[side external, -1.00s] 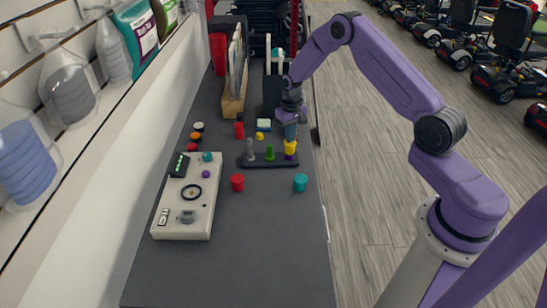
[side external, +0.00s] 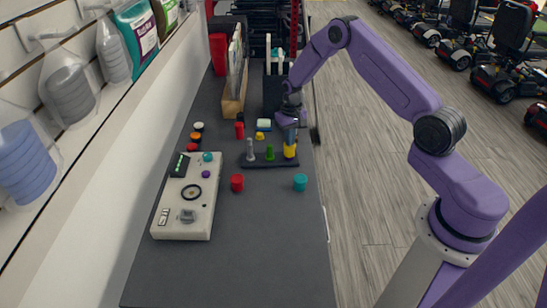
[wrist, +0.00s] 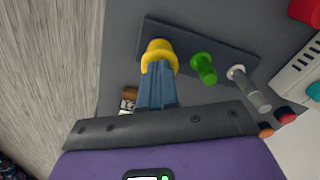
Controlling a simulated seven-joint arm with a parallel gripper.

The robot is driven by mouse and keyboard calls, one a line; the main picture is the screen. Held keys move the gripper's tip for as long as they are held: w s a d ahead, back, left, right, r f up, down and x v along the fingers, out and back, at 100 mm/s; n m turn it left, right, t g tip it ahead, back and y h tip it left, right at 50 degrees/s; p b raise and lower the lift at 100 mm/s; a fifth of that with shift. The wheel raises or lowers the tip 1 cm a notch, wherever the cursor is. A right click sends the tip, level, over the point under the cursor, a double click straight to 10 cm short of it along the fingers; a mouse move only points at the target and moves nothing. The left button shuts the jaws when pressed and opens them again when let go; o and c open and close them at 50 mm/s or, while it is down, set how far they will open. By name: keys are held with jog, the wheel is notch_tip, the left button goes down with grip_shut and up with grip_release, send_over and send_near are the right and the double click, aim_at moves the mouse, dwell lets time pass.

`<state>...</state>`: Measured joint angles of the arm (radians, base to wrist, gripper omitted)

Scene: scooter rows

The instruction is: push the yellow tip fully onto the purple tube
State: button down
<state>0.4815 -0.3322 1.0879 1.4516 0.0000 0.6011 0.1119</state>
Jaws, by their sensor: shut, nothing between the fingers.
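The yellow tip (side external: 289,151) stands upright at the right end of a dark rack (side external: 257,164). It also shows in the wrist view (wrist: 160,50). No purple of the tube shows below the tip in the side view; the tube is hidden by the tip. My gripper (side external: 290,138) is shut and empty, pointing down, with its fingertips at the top of the tip. In the wrist view the blue-grey fingers (wrist: 158,72) meet the tip's near edge and appear to touch it.
A green peg (side external: 270,153) and a grey peg (side external: 250,150) stand in the same rack. A red cap (side external: 237,183) and a teal cap (side external: 300,182) lie in front. A beige control box (side external: 186,208) is at left. The front of the counter is clear.

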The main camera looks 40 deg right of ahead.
jog(key=shift+r, duration=0.15)
dwell(0.3)
notch_tip(320, 180, up, 8)
jog(key=shift+r, duration=0.15)
dwell(1.1)
